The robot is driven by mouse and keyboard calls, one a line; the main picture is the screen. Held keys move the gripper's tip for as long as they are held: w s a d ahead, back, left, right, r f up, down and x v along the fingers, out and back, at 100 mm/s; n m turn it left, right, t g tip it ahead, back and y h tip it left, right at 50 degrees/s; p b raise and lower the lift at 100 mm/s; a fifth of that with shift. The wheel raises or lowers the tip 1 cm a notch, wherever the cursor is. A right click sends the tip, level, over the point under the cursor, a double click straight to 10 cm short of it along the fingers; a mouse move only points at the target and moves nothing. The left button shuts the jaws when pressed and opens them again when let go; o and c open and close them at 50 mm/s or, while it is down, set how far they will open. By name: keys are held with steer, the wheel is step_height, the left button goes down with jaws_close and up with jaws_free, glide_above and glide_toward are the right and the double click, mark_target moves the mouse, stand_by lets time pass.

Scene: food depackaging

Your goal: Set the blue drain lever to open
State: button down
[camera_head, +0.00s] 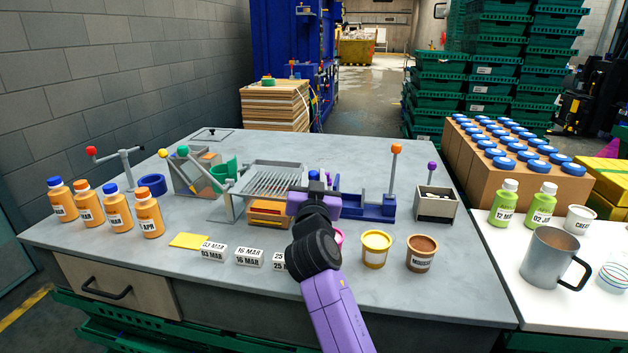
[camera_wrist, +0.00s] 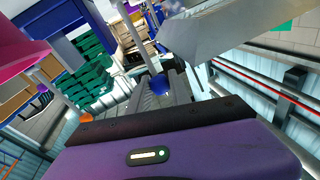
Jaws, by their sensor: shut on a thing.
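My purple gripper (camera_head: 313,194) is over the middle of the grey table, beside the slatted metal drain rack (camera_head: 275,180). A small blue knob (camera_head: 314,174) shows just beyond it; this looks like the blue drain lever. In the wrist view a blue ball knob (camera_wrist: 159,86) sits at the end of my grey fingers (camera_wrist: 160,97), with a thin rod running away from it. The gripper is shut on the blue lever. My gripper and wrist hide most of the lever in the head view, so its setting cannot be told.
A blue fixture with an orange-knobbed lever (camera_head: 396,149) stands right of my gripper. A green-knobbed lever (camera_head: 183,151) stands at the left. Orange bottles (camera_head: 117,208), date blocks (camera_head: 249,257) and a yellow cup (camera_head: 376,249) lie nearer. The table's back is mostly clear.

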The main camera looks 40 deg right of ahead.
steer(key=shift+f, duration=0.1)
steer(key=c, duration=1.2)
jaws_free()
steer(key=shift+b+v, duration=0.55)
steer(key=shift+v, duration=3.4)
